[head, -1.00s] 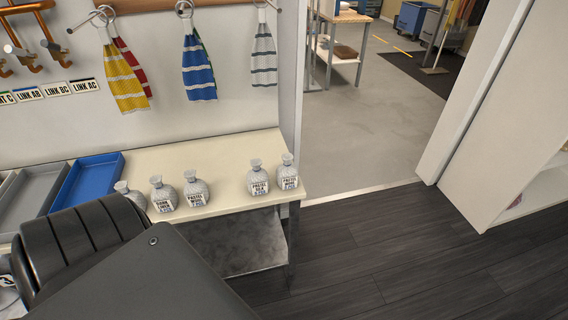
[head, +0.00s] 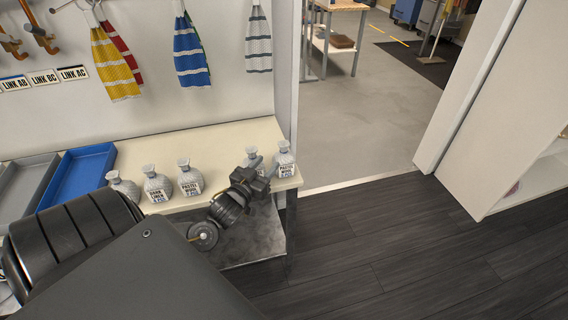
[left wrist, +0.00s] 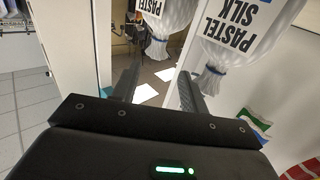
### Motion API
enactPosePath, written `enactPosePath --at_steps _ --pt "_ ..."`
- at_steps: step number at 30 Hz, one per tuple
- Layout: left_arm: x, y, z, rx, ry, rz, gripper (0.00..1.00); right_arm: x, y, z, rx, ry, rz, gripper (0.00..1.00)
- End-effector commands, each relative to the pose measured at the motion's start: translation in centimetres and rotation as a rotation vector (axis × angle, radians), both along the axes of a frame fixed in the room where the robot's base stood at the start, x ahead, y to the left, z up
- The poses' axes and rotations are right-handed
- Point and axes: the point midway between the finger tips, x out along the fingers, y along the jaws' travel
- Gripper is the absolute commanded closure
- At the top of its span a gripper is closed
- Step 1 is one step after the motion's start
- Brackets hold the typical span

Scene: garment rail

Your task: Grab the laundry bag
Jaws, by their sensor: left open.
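Several small pale grey laundry bags with tied necks and printed labels stand in a row on the cream shelf (head: 235,142). Three are at the left, including a bag labelled PASTEL WOOL (head: 189,178). Two are near the shelf's right end: a partly hidden bag (head: 251,158) and the rightmost bag (head: 285,158). My left gripper (head: 263,162) is open and empty in front of these two. In the left wrist view, a bag labelled PASTEL SILK (left wrist: 245,32) is beside the right finger, and another bag (left wrist: 165,18) is beyond the gap between the fingers (left wrist: 158,72).
A blue tray (head: 75,178) and a grey tray (head: 28,185) lie left of the bags. Striped towels (head: 190,52) hang above the shelf. A white wall edge (head: 285,70) stands behind its right end. Dark floor to the right is clear.

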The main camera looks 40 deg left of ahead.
Motion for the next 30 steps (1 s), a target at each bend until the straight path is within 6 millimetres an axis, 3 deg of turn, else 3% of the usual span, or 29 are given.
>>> enactPosePath --at_steps 12,20,30 --pt "5.0 0.9 0.0 0.003 0.003 0.001 0.56 -0.2 0.1 0.9 0.0 0.003 0.001 0.64" --pt "5.8 1.0 0.1 0.001 0.003 0.001 0.56 -0.2 -0.3 1.1 -0.003 0.003 0.003 0.64" --pt "10.3 1.4 0.3 0.001 0.003 0.0 0.56 -0.2 -0.5 2.7 -0.006 0.003 0.003 0.64"
